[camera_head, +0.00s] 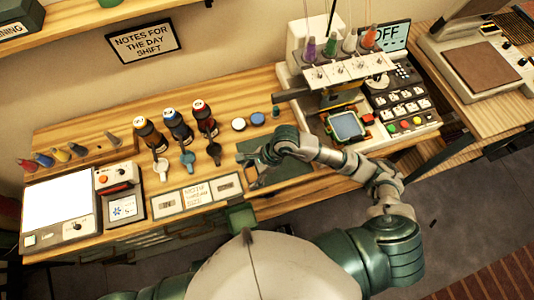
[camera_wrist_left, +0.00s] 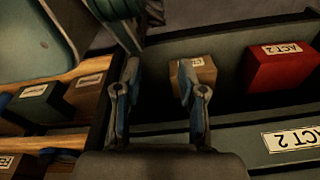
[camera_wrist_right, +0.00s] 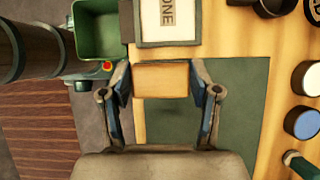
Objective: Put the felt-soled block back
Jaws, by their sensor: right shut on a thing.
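My right gripper (camera_wrist_right: 162,95) is shut on a plain orange-brown block (camera_wrist_right: 162,80), one finger at each side of it. In the right wrist view the block is over the left part of the dark green mat (camera_wrist_right: 235,110); its underside is hidden. In the head view my right gripper (camera_head: 256,172) is at the left part of the mat (camera_head: 290,172), near the table's front edge, and the block is hard to make out. My left gripper (camera_wrist_left: 160,112) is open and empty, seen only in the left wrist view, above a drawer-like compartment.
A labelled tan box (camera_wrist_left: 203,70) and a red ACT 2 box (camera_wrist_left: 278,68) lie in that compartment. A small green bin (camera_wrist_right: 98,30) hangs by the front edge. Several bottles (camera_head: 205,120) stand left of the mat, jar lids (camera_head: 257,118) behind it, and a sewing machine (camera_head: 345,75) to the right.

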